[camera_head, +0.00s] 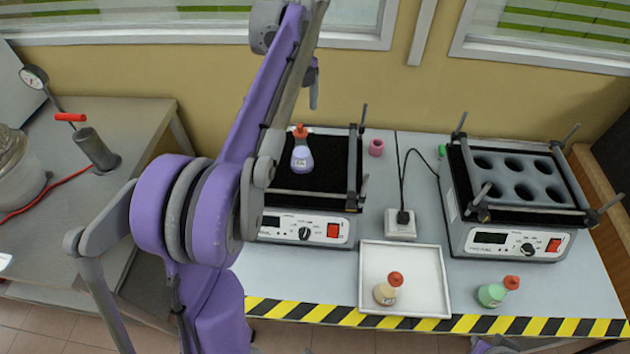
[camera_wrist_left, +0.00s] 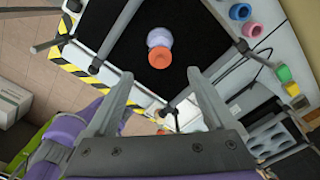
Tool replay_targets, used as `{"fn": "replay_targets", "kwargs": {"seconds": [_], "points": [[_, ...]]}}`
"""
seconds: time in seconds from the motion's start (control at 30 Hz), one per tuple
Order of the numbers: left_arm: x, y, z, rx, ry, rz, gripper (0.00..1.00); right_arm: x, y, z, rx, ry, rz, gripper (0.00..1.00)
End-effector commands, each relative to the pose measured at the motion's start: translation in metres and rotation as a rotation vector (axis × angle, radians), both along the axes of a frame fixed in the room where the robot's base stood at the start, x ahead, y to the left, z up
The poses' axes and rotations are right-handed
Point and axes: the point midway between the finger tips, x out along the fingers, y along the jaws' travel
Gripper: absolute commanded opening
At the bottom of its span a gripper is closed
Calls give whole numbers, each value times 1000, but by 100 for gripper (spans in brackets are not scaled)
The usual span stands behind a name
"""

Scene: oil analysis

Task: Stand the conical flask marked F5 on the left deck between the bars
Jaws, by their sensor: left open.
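A lavender conical flask (camera_head: 302,158) with an orange-red stopper stands upright on the black mat of the left deck (camera_head: 320,185), between the bars. Its label is too small to read. The wrist view shows the flask (camera_wrist_left: 159,39) from above, stopper towards me. My left gripper (camera_head: 313,97) is above the deck, seen almost edge-on. In the wrist view its two fingers (camera_wrist_left: 163,88) are apart with nothing between them, and the flask is beyond their tips, not touched.
A white tray (camera_head: 440,305) holds a tan flask (camera_head: 386,293). A green flask (camera_head: 491,295) is right of the tray. The right shaker (camera_head: 510,215) carries a rack with several holes. A pink ring (camera_head: 376,147) lies behind. A pump (camera_head: 95,150) is on the left bench.

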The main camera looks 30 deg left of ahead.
Motion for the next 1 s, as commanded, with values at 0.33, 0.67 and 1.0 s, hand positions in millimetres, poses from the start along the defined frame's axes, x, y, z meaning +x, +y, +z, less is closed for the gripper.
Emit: {"fn": "replay_targets", "kwargs": {"seconds": [0.33, 0.67, 1.0], "points": [[-50, -87, -23, 0, -151, 560, 88, 0, 0, 0, 0, 0, 0, 0], [-152, -178, -100, -233, -332, 1382, 88, 0, 0, 0, 0, 0, 0, 0], [-206, -208, -153, -445, -340, 1792, 88, 0, 0, 0, 0, 0, 0, 0]]}}
